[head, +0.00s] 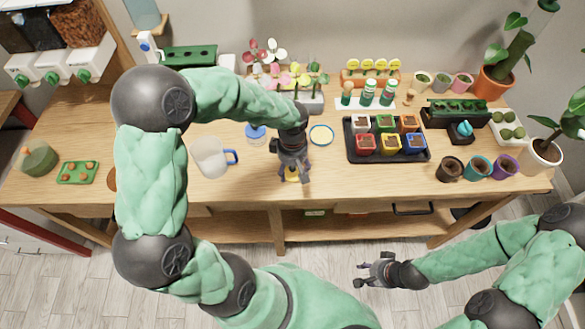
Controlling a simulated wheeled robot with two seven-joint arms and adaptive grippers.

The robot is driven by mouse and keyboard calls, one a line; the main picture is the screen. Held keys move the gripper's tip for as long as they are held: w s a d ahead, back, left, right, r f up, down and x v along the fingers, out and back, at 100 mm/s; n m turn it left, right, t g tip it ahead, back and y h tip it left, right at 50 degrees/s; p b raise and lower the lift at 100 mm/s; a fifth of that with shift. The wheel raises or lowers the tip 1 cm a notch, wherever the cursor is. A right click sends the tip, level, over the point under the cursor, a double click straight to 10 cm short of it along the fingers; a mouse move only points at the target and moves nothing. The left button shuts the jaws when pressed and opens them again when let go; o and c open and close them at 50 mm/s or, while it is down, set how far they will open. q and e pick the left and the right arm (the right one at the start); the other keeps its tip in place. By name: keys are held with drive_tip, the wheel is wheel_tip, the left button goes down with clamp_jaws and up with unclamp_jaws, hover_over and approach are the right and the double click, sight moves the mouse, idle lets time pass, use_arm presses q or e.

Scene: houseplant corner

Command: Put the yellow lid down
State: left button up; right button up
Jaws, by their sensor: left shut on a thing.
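My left gripper (293,178) points down over the front middle part of the wooden table (235,190). It is shut on the yellow lid (291,177), which shows only as a small yellow patch between and behind the fingers. I cannot tell whether the lid touches the table. A blue lid-like thing (256,133) is behind and to the left. My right gripper (367,272) is open and empty, in front of the table over the floor.
A white jug with a blue handle (210,157) stands left of my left gripper. A black tray (388,158) of small coloured pots is at right. Flowers (290,75) and bottles (367,93) stand at the back. Bare wood lies around the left gripper at the front.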

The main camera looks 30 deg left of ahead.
use_arm(q)
drive_tip(key=o, duration=0.4)
drive_tip(key=shift+f, duration=0.15)
drive_tip(key=o, duration=0.5)
drive_tip(key=shift+r, duration=0.4)
wheel_tip(320, 180, up, 12)
drive_tip(key=p, duration=0.3)
drive_tip(key=shift+f, duration=0.15)
